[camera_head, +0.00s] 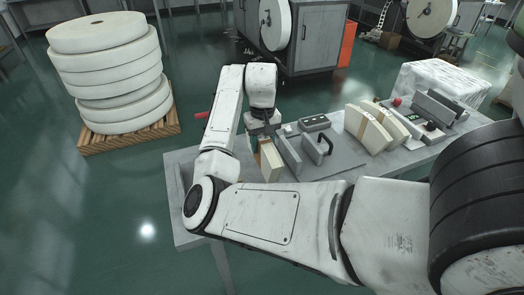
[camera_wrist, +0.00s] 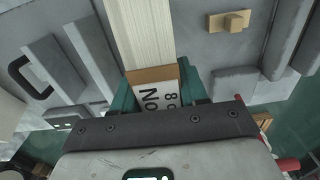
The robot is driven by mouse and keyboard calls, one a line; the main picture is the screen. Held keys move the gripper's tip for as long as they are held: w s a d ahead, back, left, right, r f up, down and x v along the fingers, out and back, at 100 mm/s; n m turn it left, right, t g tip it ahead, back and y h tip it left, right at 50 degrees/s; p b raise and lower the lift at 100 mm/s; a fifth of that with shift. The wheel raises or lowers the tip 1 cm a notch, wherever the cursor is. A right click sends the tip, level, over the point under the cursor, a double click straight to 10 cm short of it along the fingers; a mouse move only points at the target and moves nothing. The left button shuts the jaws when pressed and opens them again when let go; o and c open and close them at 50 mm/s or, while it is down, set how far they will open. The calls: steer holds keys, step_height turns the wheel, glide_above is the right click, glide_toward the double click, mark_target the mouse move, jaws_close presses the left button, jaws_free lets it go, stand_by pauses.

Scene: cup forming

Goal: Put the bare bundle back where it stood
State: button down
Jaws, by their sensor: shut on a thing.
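A pale cream bundle (camera_head: 270,162) stands upright at the left part of the grey table, left of some grey plates. In the wrist view the bundle (camera_wrist: 143,32) runs away from my gripper (camera_wrist: 158,92), whose teal fingers are shut on its near end. A brown strip and a white label with black print, partly cut off, show between the fingers. In the head view my gripper (camera_head: 262,132) is above the bundle, its fingertips mostly hidden. I cannot tell whether the bundle touches the table.
Grey upright plates (camera_head: 288,155) and a black handle (camera_head: 324,143) are close right of the bundle. A small wooden block (camera_wrist: 230,21) shows in the wrist view. The table's bare left edge (camera_head: 178,200) is free. A pallet (camera_head: 132,138) with white rolls stands left.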

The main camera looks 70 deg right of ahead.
steer(key=shift+w+f, duration=0.1)
steer(key=shift+f, duration=1.5)
steer(key=shift+f, duration=0.15)
steer(key=c, duration=0.6)
jaws_free()
step_height(320, 180, up, 12)
steer(key=shift+r+p, duration=0.15)
steer(key=shift+p, duration=0.3)
